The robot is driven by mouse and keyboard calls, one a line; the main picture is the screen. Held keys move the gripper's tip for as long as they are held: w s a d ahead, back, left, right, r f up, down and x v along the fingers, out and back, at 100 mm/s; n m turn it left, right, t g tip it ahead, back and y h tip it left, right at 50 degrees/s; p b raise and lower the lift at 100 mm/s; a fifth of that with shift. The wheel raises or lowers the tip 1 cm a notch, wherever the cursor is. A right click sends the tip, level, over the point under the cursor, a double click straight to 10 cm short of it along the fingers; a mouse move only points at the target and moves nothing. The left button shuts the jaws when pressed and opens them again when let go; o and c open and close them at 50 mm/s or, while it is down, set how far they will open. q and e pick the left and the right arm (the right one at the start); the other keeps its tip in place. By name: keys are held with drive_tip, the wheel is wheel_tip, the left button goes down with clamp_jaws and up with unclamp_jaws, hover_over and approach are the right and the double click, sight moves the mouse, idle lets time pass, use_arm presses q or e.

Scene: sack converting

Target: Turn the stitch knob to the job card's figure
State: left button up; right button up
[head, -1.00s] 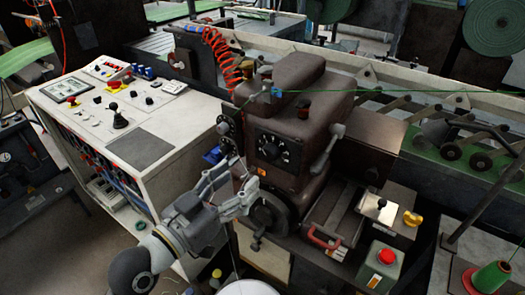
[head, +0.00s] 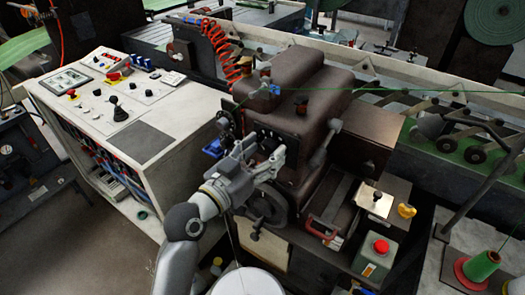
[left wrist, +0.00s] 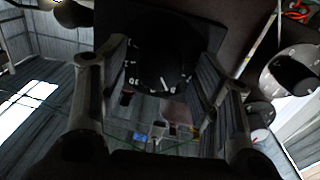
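The stitch knob with its black dial (head: 270,131) is on the front of the brown sewing machine head (head: 312,95), largely hidden behind my left gripper (head: 270,158). The left wrist view shows a round dark dial (left wrist: 165,62) with white marks and figures on its lower rim. It lies between the two spread fingers of my left gripper (left wrist: 170,95), which is open. I cannot tell whether the fingers touch the knob, nor read its setting. My right gripper is not in view. I cannot make out a job card for certain.
A handwheel (head: 268,205) sits just below my gripper. A white control console (head: 165,145) stands to the left. A lever (head: 325,143), a red-handled part (head: 322,228) and a green box with a red button (head: 376,258) are to the right. A green thread spool (head: 480,267) stands farther right.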

use_arm(q)
drive_tip(key=c, duration=1)
drive_tip(key=shift+n, duration=0.3)
drive_tip(key=n+p, duration=0.2)
drive_tip(key=n, duration=0.1)
drive_tip(key=shift+a+n+p, duration=0.1)
drive_tip(key=shift+n+p, duration=0.7)
drive_tip(key=shift+n, duration=0.9)
drive_tip(key=o, duration=1.1)
drive_tip(key=shift+f, duration=0.1)
drive_tip(key=shift+c, duration=0.2)
